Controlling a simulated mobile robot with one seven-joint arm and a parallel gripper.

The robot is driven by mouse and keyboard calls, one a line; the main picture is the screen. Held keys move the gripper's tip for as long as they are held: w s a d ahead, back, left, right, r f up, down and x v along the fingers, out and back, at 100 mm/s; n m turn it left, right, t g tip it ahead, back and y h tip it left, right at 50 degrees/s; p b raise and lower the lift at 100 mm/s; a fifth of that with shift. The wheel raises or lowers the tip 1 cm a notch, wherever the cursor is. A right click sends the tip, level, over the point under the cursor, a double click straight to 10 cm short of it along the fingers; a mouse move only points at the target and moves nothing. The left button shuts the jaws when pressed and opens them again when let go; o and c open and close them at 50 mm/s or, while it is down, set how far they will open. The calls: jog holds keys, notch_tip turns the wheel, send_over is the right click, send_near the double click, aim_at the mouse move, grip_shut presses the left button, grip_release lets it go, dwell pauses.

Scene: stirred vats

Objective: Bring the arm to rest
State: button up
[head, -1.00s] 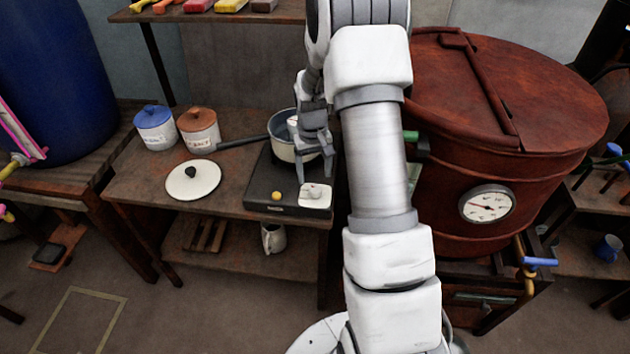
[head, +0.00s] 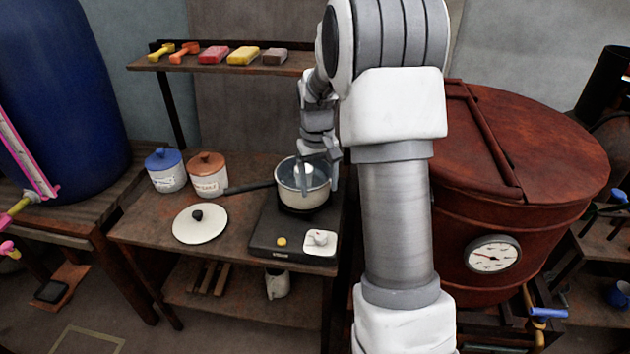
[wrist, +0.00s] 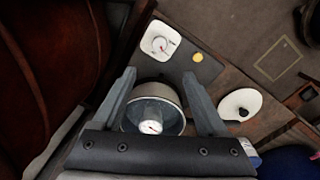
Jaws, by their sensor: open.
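My gripper (head: 318,172) hangs at the end of my raised, folded arm, over the pot on the hot plate. In the wrist view my gripper (wrist: 165,92) has its two fingers spread wide, with nothing held between them. The pot (head: 288,190) is grey-white with a dark handle pointing left. In the wrist view the pot (wrist: 178,100) shows below and between the fingers, with a small round dial (wrist: 150,127) inside it. Whether the fingertips touch the pot is not clear.
The dark hot plate (head: 275,236) has a yellow button and a white knob panel. A white lid (head: 200,228), a blue-lidded jar (head: 165,172) and an orange-lidded jar (head: 208,176) stand left. A large rust-red vat (head: 500,225) stands close on the right. A shelf (head: 215,68) with blocks hangs behind.

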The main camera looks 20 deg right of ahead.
jog(key=s+a+r+n+t+p, duration=0.1)
jog(key=s+a+r+t, duration=0.1)
jog(key=s+a+r, duration=0.5)
jog(key=s+a+r+t+p, duration=0.2)
jog(key=s+a+r, duration=0.2)
jog(key=s+r, duration=0.65)
jog(key=s+a+r+t, duration=0.1)
jog(key=s+a+r, duration=0.1)
jog(key=s, duration=0.5)
jog(key=shift+s+a+n+t+p, duration=0.15)
jog(key=shift+a+n+t+p, duration=0.15)
jog(key=shift+p, duration=0.15)
jog(key=shift+d+r, duration=0.1)
jog(key=shift+d, duration=0.1)
